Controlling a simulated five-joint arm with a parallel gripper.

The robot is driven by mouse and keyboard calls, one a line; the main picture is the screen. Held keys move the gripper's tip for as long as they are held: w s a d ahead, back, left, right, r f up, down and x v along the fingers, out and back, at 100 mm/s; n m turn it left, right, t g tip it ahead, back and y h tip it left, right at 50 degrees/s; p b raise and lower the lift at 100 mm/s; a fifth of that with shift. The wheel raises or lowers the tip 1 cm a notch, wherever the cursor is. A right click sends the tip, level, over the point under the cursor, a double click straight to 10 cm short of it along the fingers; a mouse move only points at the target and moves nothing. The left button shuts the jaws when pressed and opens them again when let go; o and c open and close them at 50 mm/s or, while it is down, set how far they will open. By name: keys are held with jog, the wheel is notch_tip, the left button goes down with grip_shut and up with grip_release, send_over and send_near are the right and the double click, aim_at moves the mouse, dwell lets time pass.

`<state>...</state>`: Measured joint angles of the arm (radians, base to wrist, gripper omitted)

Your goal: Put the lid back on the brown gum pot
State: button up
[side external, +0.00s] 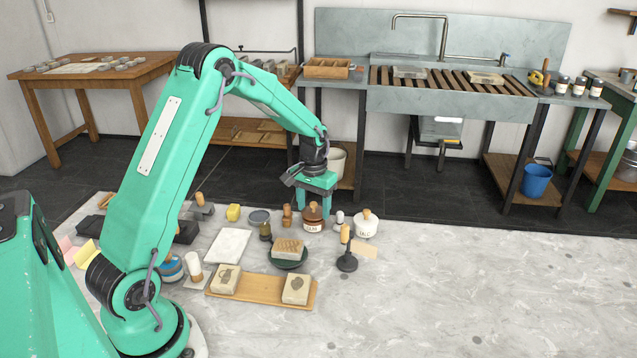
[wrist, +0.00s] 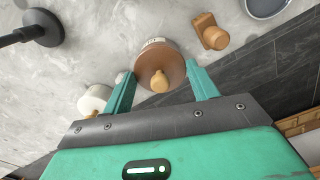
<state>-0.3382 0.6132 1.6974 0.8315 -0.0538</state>
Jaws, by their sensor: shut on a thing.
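The brown gum pot (side external: 313,227) stands on the stone table with its pale label facing the side camera. In the side view my gripper (side external: 313,207) points down directly over the pot. The lid is over the pot's mouth, and a strip of the pot's label (wrist: 153,41) shows past its edge in the wrist view. I cannot tell whether the lid touches the rim.
A white talc pot (side external: 366,228) stands close on the right, with a small grey-white item (side external: 339,219) between. A wooden knobbed piece (side external: 287,216) is close on the left. A black-based tool (side external: 347,262) stands in front. The table's right side is clear.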

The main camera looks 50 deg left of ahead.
jog(key=shift+f, duration=0.1)
dwell(0.8)
jog(key=o, duration=1.4)
jog(key=shift+r, duration=0.2)
jog(key=shift+r, duration=3.3)
grip_shut()
